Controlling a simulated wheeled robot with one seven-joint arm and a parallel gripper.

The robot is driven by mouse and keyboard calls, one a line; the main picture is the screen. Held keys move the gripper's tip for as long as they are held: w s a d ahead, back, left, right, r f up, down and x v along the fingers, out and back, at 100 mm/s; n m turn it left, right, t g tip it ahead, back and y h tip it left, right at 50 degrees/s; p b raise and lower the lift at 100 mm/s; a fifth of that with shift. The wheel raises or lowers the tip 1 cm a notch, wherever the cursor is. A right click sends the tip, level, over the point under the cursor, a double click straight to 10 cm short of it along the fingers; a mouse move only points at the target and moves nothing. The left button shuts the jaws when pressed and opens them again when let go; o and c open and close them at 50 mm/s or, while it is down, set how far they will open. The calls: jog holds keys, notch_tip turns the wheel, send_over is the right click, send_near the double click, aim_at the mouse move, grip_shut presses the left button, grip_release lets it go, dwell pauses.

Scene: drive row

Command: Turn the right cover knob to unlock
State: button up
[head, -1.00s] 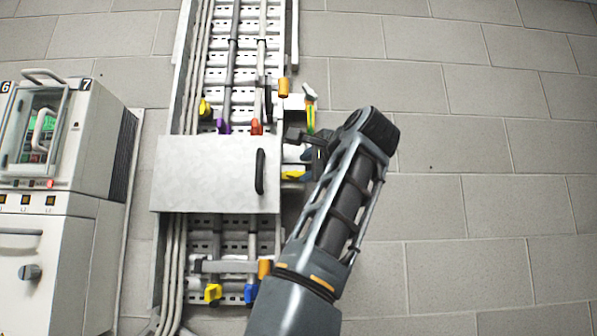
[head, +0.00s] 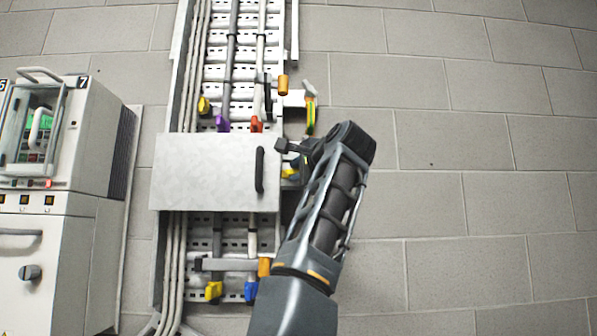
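A pale grey cover panel (head: 203,172) lies across the vertical cable tray, with a black upright handle (head: 260,170) near its right edge. I cannot make out a right cover knob for certain. My gripper (head: 288,149) is at the cover's upper right, its dark tip overlapping the cover's right edge in the picture, just right of the handle. I cannot tell whether it touches anything. The gripper is small and seen from behind the wrist, so its opening is unclear. My arm and gripper hide part of the area right of the cover.
Orange cylinders stand above right (head: 283,85) and below right (head: 264,267) of the cover. Coloured connectors (head: 223,124) sit above and below it. A green-yellow piece (head: 310,115) is close above my wrist. A cabinet (head: 60,240) with a round knob (head: 30,272) stands left. The wall at right is clear.

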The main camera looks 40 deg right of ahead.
grip_shut()
jog(key=shift+n+p, duration=0.4)
jog(key=n+g+p, duration=0.1)
jog(key=n, duration=0.2)
jog(key=n+g+h+p, duration=0.1)
jog(key=n+g, duration=0.1)
jog(key=n, duration=0.1)
jog(key=n+g+p, duration=0.1)
jog(key=n, duration=0.2)
jog(key=shift+w+a+r+g+h, duration=0.1)
jog(key=shift+r+g+h, duration=0.1)
jog(key=shift+g+h, duration=0.2)
jog(key=n+h, duration=0.1)
jog(key=n+g, duration=0.1)
jog(key=n, duration=0.1)
jog(key=shift+a+n+g+h, duration=0.15)
jog(key=shift+n+g+h, duration=0.15)
jog(key=shift+h, duration=0.1)
jog(key=shift+w, duration=0.1)
